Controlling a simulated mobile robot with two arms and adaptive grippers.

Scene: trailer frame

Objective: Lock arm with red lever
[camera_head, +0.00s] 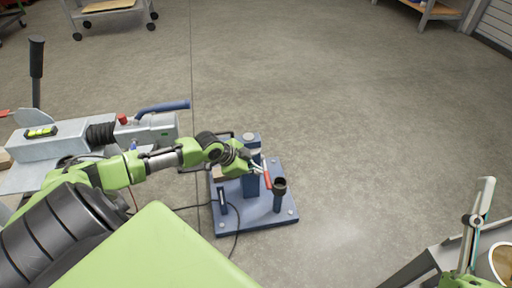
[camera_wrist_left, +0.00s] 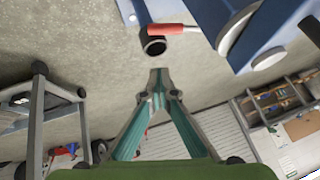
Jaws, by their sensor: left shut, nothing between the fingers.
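The red lever (camera_head: 267,179) is a short red handle on the blue stand (camera_head: 251,180), beside a black round socket (camera_head: 280,185). My left gripper (camera_head: 259,169) is at the stand, close to the lever, with its fingers together and empty. In the left wrist view the shut fingertips (camera_wrist_left: 159,75) point toward the red lever (camera_wrist_left: 172,29) and the black socket (camera_wrist_left: 153,42), with a visible gap. The blue stand (camera_wrist_left: 270,25) fills the upper right there. My right gripper (camera_head: 478,220) shows partly at the lower right, far from the stand; its opening is unclear.
A grey trailer coupling (camera_head: 75,137) with a blue handle (camera_head: 163,107) and a black-gripped lever (camera_head: 36,58) lies left of the stand. A cable runs on the floor by the base plate. Carts stand at the back.

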